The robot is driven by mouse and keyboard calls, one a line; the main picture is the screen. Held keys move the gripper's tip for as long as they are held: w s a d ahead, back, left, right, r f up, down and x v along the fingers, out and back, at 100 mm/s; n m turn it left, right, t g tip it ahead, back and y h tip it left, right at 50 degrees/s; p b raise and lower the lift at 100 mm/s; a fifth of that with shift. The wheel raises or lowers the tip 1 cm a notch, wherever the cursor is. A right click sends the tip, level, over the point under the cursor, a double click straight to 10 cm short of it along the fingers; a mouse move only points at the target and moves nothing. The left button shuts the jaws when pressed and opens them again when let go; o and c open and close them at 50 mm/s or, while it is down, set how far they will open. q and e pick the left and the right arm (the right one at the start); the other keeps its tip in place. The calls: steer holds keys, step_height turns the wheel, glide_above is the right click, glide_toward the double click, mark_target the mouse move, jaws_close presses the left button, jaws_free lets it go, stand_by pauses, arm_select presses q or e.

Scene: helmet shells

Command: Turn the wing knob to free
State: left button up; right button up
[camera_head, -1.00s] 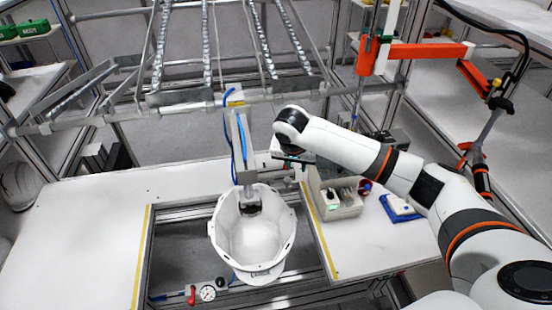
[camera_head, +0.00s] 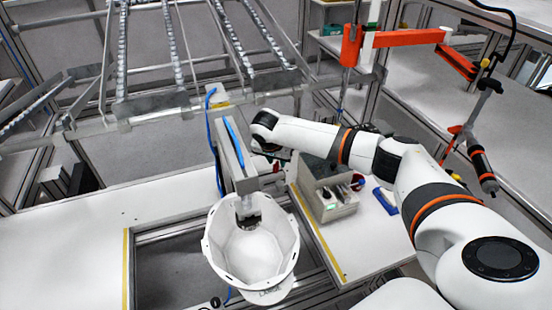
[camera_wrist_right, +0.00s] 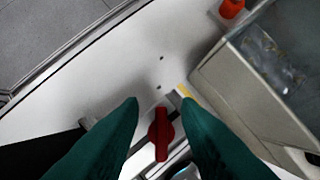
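The red wing knob (camera_wrist_right: 161,133) shows in the right wrist view, low in the middle, on a pale metal fixture. Its wing runs roughly up and down in that picture. My right gripper (camera_wrist_right: 159,103) is open, with one dark green finger on each side of the knob. I see gaps between fingers and knob; how close they are in depth I cannot tell. In the head view my right gripper (camera_head: 277,156) is beside the grey upright clamp post (camera_head: 231,150), mostly hidden under the wrist. My left gripper is not in view.
A white helmet shell (camera_head: 252,265) sits open side up under the clamp. A grey box (camera_head: 327,183) with small items stands right of the post; its side also shows in the right wrist view (camera_wrist_right: 235,95). A roller rack (camera_head: 185,95) hangs behind. The left white tabletop (camera_head: 65,240) is clear.

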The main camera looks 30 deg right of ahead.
steer(key=shift+s, duration=0.1)
steer(key=c, duration=0.6)
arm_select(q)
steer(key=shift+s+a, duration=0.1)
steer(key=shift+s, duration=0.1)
arm_select(e)
jaws_close()
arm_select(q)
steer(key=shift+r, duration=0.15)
